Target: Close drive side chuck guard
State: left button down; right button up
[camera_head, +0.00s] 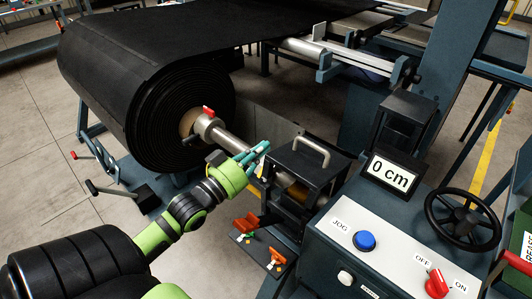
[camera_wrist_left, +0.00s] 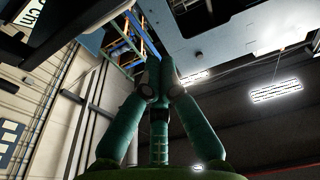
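A black chuck guard (camera_head: 293,168) with a light metal bar handle (camera_head: 312,150) on top stands at the end of the roll's metal shaft (camera_head: 232,140). A yellowish part shows beneath it; I cannot tell whether the guard is fully down. My left gripper (camera_head: 262,147) is just left of the guard, near the shaft, apart from the handle. Its green fingers also show in the left wrist view (camera_wrist_left: 166,72), where their tips meet with nothing seen between them. My right gripper is not in view.
A large black belt roll (camera_head: 150,100) is behind my left arm. The control panel (camera_head: 385,245) with a blue button, red switch and handwheel (camera_head: 463,218) is at the right. A 0 cm display (camera_head: 390,174) stands behind it. Orange-handled parts (camera_head: 247,222) sit below the guard.

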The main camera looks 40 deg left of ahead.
aim_at(266, 157)
pick_arm(q)
jog(key=w+f, duration=0.2)
jog(key=f, duration=0.1)
jog(key=shift+d+f+p, duration=0.1)
jog(key=shift+f+p, duration=0.05)
jog(key=shift+p, duration=0.2)
jog(key=shift+f, duration=0.1)
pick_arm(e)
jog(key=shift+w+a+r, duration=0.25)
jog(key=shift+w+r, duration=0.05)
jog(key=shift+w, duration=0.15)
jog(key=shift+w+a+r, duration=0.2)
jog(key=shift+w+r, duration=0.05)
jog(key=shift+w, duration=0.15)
pick_arm(q)
jog(key=shift+s+f+b, duration=0.3)
jog(key=shift+s+f, duration=0.45)
jog(key=shift+f, duration=0.3)
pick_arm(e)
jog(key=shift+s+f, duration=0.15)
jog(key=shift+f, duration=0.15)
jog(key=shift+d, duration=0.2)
